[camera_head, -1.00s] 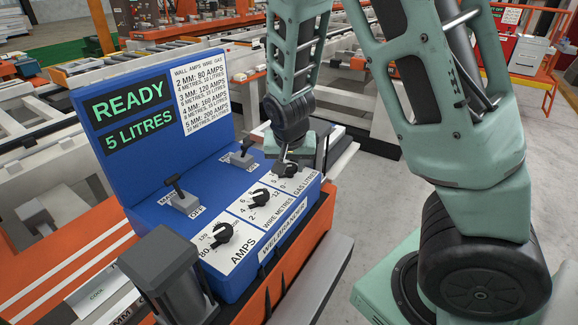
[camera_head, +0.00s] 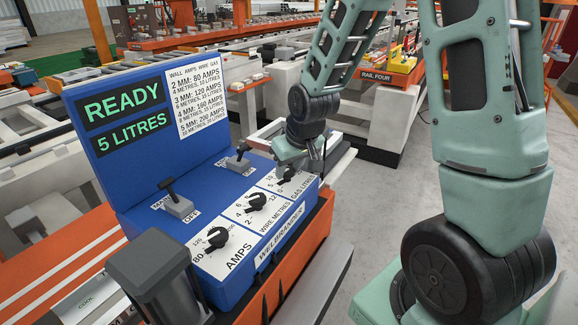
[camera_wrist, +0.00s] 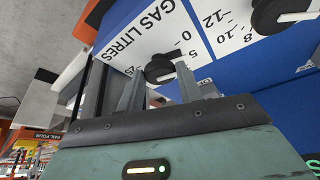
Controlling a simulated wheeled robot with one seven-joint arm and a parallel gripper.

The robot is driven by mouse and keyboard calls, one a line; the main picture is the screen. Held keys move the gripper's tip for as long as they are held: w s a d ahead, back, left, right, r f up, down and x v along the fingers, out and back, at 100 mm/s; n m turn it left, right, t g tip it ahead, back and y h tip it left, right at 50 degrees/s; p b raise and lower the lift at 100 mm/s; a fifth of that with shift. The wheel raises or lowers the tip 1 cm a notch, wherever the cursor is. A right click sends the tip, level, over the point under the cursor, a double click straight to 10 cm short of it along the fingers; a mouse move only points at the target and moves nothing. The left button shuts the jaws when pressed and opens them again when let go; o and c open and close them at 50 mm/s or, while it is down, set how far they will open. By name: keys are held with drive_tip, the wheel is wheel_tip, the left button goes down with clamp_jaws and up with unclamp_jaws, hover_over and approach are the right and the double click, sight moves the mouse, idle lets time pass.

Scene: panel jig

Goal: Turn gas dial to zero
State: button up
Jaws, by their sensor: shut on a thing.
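The gas dial (camera_head: 287,174) is a black knob on the white GAS LITRES plate (camera_head: 300,186), at the right end of the blue panel. In the head view my gripper (camera_head: 290,166) is down over it and partly hides it. In the wrist view the gas dial (camera_wrist: 160,68) sits between the two fingers of my gripper (camera_wrist: 160,82), which are shut on it. The marks 0 and 5 show beside it. I cannot tell exactly where its pointer stands. The display (camera_head: 130,136) reads 5 LITRES, under READY.
The wire metres dial (camera_head: 256,201) and amps dial (camera_head: 217,237) sit left of the gas dial. Two lever switches (camera_head: 178,202) (camera_head: 238,158) stand behind the dials. A dark grey post (camera_head: 155,275) stands at the front left. Grey floor lies open at the right.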

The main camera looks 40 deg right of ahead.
drive_tip(key=shift+n, duration=0.4)
drive_tip(key=o, duration=1)
drive_tip(key=p+v, duration=0.1)
drive_tip(key=v, duration=0.4)
drive_tip(key=p+v, duration=0.1)
drive_tip(key=v, duration=0.5)
drive_tip(key=p+v, duration=0.1)
drive_tip(key=v, duration=0.5)
drive_tip(key=shift+d+r+p, duration=0.25)
drive_tip(key=shift+p, duration=0.1)
